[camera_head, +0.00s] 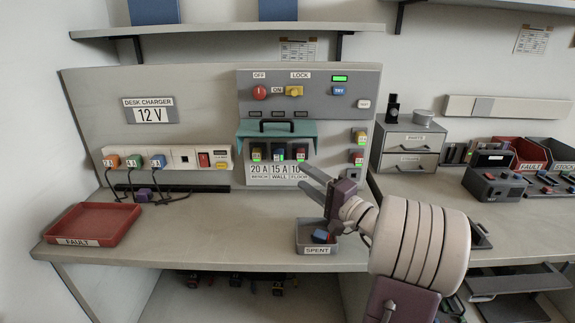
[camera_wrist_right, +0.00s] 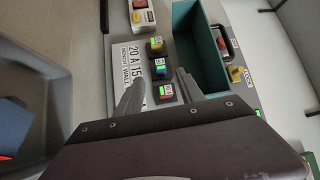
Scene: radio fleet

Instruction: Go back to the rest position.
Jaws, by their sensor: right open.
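My right gripper (camera_head: 301,174) reaches in from the right, in front of the fuse panel (camera_head: 310,90). Its two fingers are apart with nothing between them. In the right wrist view the open fingers (camera_wrist_right: 160,76) point toward a row of three fuses with green lights. In the head view this row (camera_head: 278,154) sits above the labels 20 A, 15 A and 10 A, partly close behind the fingertips. The teal cover (camera_head: 290,130) above the row is raised. The grey SPENT tray (camera_head: 318,251) stands below my right wrist, with a blue and red piece (camera_head: 321,235) in it. My left gripper is not in view.
A red FAULT tray (camera_head: 92,226) lies at the bench's left. The desk charger strip (camera_head: 183,157) holds several plugged-in coloured packs. A drawer unit (camera_head: 408,148), a dark tester box (camera_head: 494,184) and more bins stand at the right. The bench between the FAULT and SPENT trays is clear.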

